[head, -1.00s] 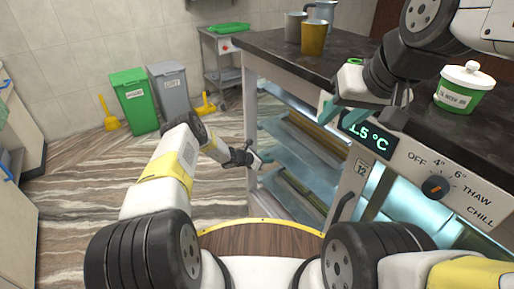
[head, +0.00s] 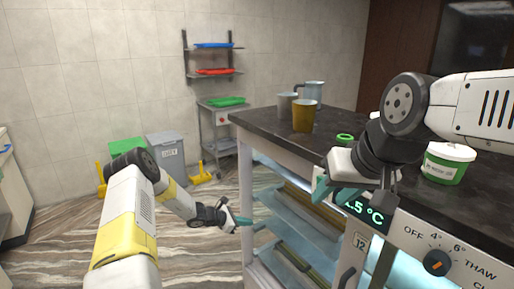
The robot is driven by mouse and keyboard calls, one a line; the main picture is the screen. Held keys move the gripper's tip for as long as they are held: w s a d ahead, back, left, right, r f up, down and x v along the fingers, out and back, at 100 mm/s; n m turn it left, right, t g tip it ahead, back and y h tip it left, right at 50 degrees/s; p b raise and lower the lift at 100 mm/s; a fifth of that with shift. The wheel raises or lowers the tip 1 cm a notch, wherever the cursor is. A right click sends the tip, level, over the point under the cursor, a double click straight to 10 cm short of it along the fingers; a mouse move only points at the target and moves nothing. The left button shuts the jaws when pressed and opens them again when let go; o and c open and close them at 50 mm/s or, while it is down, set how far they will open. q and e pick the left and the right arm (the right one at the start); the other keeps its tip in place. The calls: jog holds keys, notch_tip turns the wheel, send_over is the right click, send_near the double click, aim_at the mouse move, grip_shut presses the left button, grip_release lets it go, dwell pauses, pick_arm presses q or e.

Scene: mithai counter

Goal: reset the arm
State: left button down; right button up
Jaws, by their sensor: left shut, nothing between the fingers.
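My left gripper (head: 243,221) is at the end of my white and yellow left arm. Its teal fingers are shut and empty, in front of the open counter's left edge. My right gripper (head: 328,190) hangs over the front edge of the counter (head: 262,118), above the temperature display (head: 366,211). Its teal fingers point down and left; their gap is not clear, and nothing is seen held.
Glass shelves (head: 275,212) show in the counter's open left bay. Cups (head: 304,117) and a green-labelled white tub (head: 447,165) stand on top. A grey bin (head: 166,152), a green bin (head: 127,147) and a trolley (head: 217,120) stand behind, with patterned floor between.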

pick_arm(q)
jog(key=s+r+m+g+y, duration=0.1)
jog(key=s+r+m, duration=0.4)
jog(key=r, duration=0.6)
jog(key=s+r+m+g+y, duration=0.1)
jog(key=s+r+m, duration=0.35)
jog(key=r, duration=0.65)
jog(key=s+r+m+g+y, duration=0.1)
jog(key=s+r+m, duration=0.45)
jog(key=r, duration=0.55)
jog(key=s+a+r+m+t+y, duration=0.1)
jog(key=s+a+r+m, duration=0.1)
jog(key=s, duration=0.6)
jog(key=s+a+r+m+t+y, duration=0.1)
jog(key=s+a+r+m+y, duration=0.1)
jog(key=s, duration=0.7)
jog(key=s+a+r+m+t+y, duration=0.1)
jog(key=s+a+r+m, duration=0.2)
jog(key=s, duration=0.6)
notch_tip(320, 180, up, 3)
jog(key=shift+a+f+m+y, duration=0.2)
jog(key=shift+a+m+y, duration=0.2)
jog(key=shift+a, duration=0.6)
